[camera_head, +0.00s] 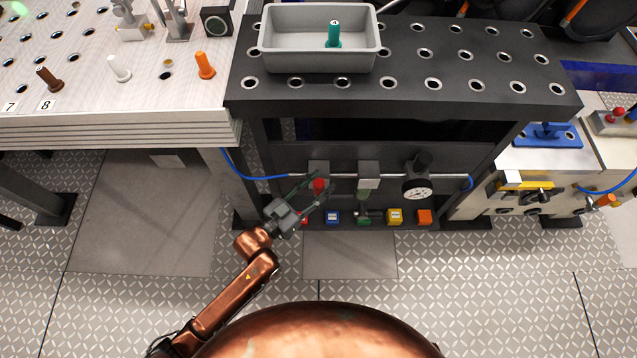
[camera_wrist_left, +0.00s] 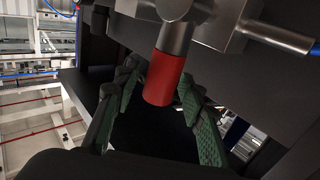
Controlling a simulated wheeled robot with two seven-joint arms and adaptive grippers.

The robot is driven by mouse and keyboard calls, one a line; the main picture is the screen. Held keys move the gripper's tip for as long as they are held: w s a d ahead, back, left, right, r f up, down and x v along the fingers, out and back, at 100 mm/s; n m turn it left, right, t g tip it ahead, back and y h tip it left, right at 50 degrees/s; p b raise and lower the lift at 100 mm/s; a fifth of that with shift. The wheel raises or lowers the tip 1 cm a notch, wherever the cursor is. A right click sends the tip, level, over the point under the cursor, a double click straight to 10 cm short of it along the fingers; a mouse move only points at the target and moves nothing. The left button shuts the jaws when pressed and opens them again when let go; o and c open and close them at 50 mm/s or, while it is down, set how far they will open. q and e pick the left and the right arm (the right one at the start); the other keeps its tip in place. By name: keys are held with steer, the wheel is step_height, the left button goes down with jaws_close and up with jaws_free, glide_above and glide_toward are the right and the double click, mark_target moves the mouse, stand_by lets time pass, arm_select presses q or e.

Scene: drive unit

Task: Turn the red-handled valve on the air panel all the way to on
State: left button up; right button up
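The red valve handle (camera_head: 319,184) hangs below a grey valve body (camera_head: 319,167) on the pipe of the air panel, under the black bench top. In the left wrist view the red handle (camera_wrist_left: 164,79) points down and slightly left from its metal stem. My left gripper (camera_head: 321,188) is open at the handle. In the wrist view its two green-padded fingers (camera_wrist_left: 160,85) stand on either side of the handle, with a visible gap on the left. Whether the right finger touches it I cannot tell. My right gripper is not in view.
A pressure gauge (camera_head: 418,189) and a second grey fitting (camera_head: 369,174) sit farther right on the pipe. The black bench top (camera_head: 460,84) overhangs the panel. A blue hose (camera_head: 250,176) runs at left.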

arm_select(q)
jaws_close()
steer(key=shift+w+f, duration=0.1)
stand_by(0.6)
